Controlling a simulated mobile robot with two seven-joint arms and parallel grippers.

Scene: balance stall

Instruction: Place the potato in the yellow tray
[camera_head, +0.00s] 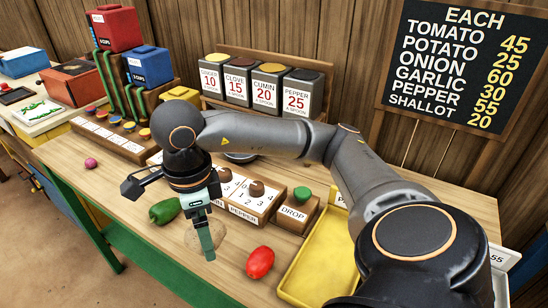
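The potato (220,231) is pale tan and lies on the wooden table, partly hidden behind a finger of my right gripper. My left gripper is out of view.
A red tomato (260,263) lies between the potato and the tray. A green pepper (165,211) is left of the potato. A pink onion (91,163) lies farther left. Behind stand the drop block (293,214), numbered knob block (245,205) and spice canisters (268,85).

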